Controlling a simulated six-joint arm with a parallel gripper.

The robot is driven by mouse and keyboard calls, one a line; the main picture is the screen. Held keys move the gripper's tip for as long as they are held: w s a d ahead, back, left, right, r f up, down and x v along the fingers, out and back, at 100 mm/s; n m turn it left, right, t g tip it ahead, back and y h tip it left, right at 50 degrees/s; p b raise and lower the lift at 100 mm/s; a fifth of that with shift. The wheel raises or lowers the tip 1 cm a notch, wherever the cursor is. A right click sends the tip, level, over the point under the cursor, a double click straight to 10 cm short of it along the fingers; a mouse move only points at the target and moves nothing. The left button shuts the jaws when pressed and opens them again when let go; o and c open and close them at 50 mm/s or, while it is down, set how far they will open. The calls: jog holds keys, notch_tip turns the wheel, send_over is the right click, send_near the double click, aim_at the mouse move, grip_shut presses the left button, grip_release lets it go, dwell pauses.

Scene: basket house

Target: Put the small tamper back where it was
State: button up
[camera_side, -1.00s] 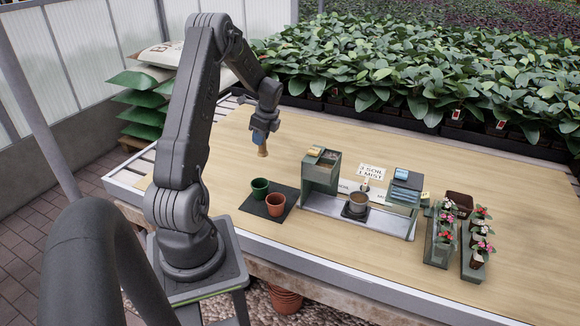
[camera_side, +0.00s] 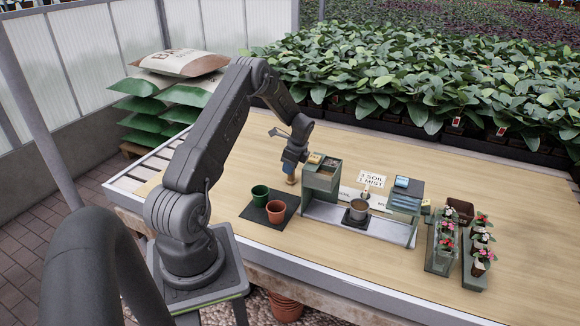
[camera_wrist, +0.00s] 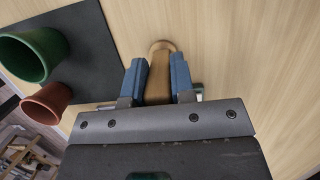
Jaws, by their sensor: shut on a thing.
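The small tamper (camera_wrist: 158,82) is a brown, wooden-looking piece with a rounded end. My gripper (camera_wrist: 160,85) is shut on it, with a blue finger on each side in the wrist view. In the side view my gripper (camera_side: 290,172) is just left of the green-grey dispenser station (camera_side: 322,176) and behind the dark mat. The tamper's lower end (camera_side: 291,181) shows below the fingers, near the table top. I cannot tell whether it touches the table.
A green pot (camera_side: 260,194) and a terracotta pot (camera_side: 275,211) stand on the dark mat (camera_side: 253,214). Flower trays (camera_side: 440,262) stand at the right.

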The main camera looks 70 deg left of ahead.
jog(key=o, duration=0.8)
jog(key=shift+o, duration=0.2)
